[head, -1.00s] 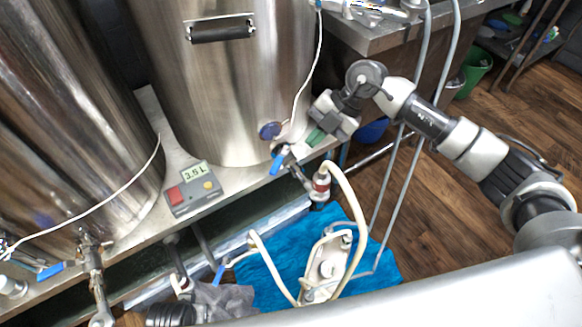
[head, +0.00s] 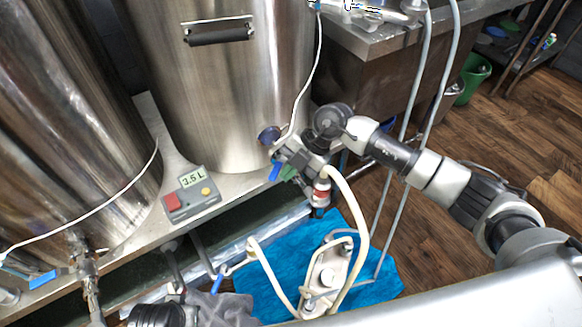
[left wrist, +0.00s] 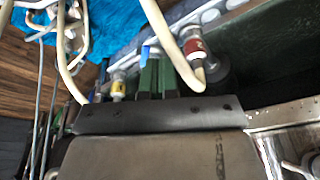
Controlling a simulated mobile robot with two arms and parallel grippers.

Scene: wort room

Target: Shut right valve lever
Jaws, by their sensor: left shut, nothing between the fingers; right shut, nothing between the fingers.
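The right valve, low on the right steel kettle (head: 225,100), has a blue lever (head: 275,170) that angles downward in the head view. My right gripper (head: 288,173) is shut and empty, its green fingertips close beside the lever on its right. I cannot tell if they touch it. The gripper body hides much of the valve. My left gripper (left wrist: 157,75) shows in the left wrist view, its green fingers shut and empty. A small blue handle (left wrist: 146,51) shows just beyond its fingertips there.
A display box reading 3.5 L (head: 191,193) sits on the metal bench. A red-banded fitting with a pale hose (head: 321,190) is just below my right gripper. A pump (head: 326,277) stands on a blue towel (head: 380,287). The left kettle's blue lever (head: 42,277) is far left.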

